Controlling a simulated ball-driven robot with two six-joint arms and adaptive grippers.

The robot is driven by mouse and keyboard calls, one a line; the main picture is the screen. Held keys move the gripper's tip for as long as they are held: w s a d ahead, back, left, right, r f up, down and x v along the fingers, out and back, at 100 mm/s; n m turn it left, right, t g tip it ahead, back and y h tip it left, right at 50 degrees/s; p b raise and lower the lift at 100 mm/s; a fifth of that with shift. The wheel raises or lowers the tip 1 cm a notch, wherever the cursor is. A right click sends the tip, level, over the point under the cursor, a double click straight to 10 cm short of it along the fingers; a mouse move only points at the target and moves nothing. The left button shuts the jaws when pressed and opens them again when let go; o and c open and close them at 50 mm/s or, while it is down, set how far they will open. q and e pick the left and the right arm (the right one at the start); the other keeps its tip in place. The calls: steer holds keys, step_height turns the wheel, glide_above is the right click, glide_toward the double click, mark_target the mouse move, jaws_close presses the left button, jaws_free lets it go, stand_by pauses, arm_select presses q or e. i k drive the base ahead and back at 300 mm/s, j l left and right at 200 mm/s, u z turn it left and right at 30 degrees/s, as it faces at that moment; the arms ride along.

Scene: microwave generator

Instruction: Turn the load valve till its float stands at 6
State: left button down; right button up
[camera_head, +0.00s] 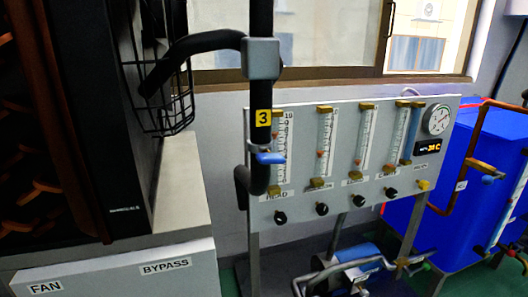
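A grey panel (340,190) carries several upright flow tubes with scales, each with a black knob below. The leftmost tube (281,150) has a tag that seems to read HEAD; the other tags are too small to read surely, so I cannot tell which is the load one. The second tube (324,140) and third tube (366,140) show small reddish floats near or below the middle. The knobs are the first (280,217), second (322,209), third (357,200) and fourth (391,193). Neither of my grippers is in view.
A black pipe (261,100) tagged 3, with a blue-handled valve (270,158), stands before the panel's left end. A grey cabinet (120,275) labelled FAN and BYPASS is at left. A blue tank (490,145) is at right. Pump piping (350,265) lies below the panel.

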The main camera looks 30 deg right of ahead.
mark_target(359, 200)
steer(key=z, duration=1.65)
